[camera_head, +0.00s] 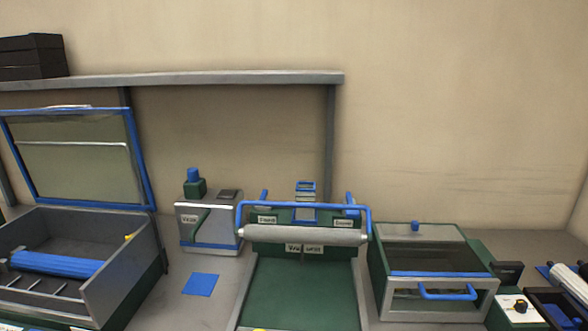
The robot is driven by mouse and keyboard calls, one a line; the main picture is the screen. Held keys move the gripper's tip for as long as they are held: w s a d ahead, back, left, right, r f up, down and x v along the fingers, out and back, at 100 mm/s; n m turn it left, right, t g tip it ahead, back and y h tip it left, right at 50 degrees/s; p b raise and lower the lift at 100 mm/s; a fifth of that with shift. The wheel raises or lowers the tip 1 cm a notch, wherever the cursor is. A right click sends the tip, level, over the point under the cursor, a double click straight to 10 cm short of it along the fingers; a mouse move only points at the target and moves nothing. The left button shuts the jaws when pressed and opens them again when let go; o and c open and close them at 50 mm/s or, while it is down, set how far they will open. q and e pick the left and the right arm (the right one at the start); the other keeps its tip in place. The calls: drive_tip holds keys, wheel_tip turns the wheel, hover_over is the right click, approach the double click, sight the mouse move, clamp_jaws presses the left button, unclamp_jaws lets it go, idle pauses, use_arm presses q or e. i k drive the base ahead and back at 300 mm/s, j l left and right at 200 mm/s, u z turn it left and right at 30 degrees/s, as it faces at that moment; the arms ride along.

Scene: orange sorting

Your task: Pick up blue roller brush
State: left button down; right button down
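A long blue roller (57,264), which looks like the blue roller brush, lies across the inside of an open grey box (130,268) at the left. Its left end is at a small bracket near the picture's edge. Neither of my grippers is in view, and no gripper touches the roller in this picture.
A green press with a grey roller (303,235) and blue frame stands in the middle. A glass-topped green box (430,260) is to its right. A blue square (201,284) lies on the bench. A raised blue-framed lid (80,160) stands behind the open box.

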sight(75, 267)
drive_tip(key=u, duration=1.4)
drive_tip(key=j+z, duration=0.4)
drive_tip(key=j, duration=0.15)
